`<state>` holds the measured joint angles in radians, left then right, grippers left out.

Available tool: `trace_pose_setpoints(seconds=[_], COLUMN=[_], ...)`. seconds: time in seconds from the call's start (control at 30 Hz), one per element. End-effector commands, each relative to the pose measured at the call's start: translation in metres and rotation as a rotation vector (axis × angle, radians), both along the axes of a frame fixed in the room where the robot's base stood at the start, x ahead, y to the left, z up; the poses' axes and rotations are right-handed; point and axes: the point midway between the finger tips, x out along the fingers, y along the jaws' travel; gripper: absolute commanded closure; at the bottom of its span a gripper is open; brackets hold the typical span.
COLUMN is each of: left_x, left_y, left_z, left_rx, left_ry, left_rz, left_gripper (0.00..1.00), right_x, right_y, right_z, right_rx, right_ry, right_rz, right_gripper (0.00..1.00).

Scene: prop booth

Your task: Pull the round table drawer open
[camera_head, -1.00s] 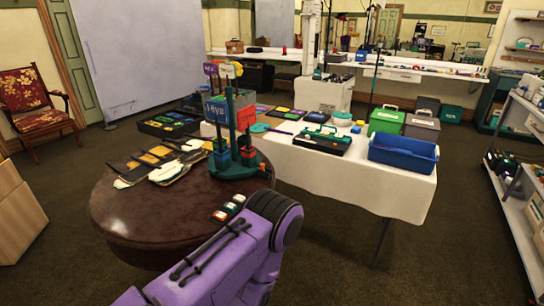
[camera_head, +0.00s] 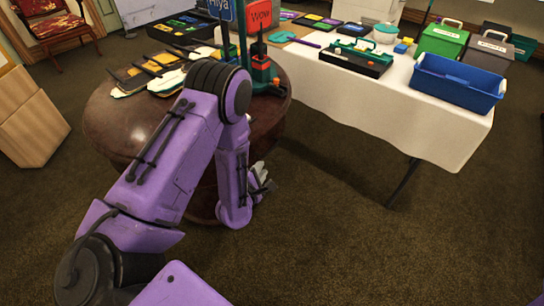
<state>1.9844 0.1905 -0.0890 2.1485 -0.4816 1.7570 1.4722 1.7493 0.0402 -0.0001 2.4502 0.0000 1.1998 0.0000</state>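The round table (camera_head: 112,122) is dark reddish-brown with a polished top and stands left of the middle. My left arm, purple with black joints, reaches across its front and hides much of its side. No drawer front or handle shows; the near side of the table is partly behind the arm. My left gripper (camera_head: 263,178) is low, at the right side of the table, below the level of its top. Its grey fingers are small and partly hidden, so I cannot tell whether they are open or touch the table. My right gripper is not in view.
Hand-shaped boards (camera_head: 160,78) and a stand with signs (camera_head: 262,72) are on the round table. A white-clothed table (camera_head: 400,115) with a blue bin (camera_head: 455,84) stands to the right. The carpet (camera_head: 320,230) at the front right is clear.

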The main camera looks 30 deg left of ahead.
Motion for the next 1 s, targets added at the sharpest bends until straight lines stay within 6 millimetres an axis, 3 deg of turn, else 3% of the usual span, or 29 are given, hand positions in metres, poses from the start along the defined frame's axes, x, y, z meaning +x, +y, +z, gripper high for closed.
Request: trace_pose_setpoints(seconds=[0.17, 0.6, 0.97, 1.0], left_x=[0.025, 0.106, 0.114, 0.114], left_y=[0.006, 0.027, 0.029, 0.029], left_z=[0.01, -0.01, -0.011, -0.011], left_rx=[-0.117, -0.113, -0.113, -0.113], left_ry=[-0.107, -0.1, -0.098, -0.098], left_rz=[0.027, 0.025, 0.024, 0.024], left_gripper=[0.77, 0.77, 0.77, 0.9], right_x=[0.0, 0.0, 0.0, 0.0], right_y=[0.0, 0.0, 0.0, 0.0], right_z=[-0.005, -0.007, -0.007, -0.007], right_rx=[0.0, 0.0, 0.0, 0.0], right_ry=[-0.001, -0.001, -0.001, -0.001], right_rz=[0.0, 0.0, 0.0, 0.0], right_gripper=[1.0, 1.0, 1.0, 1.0])
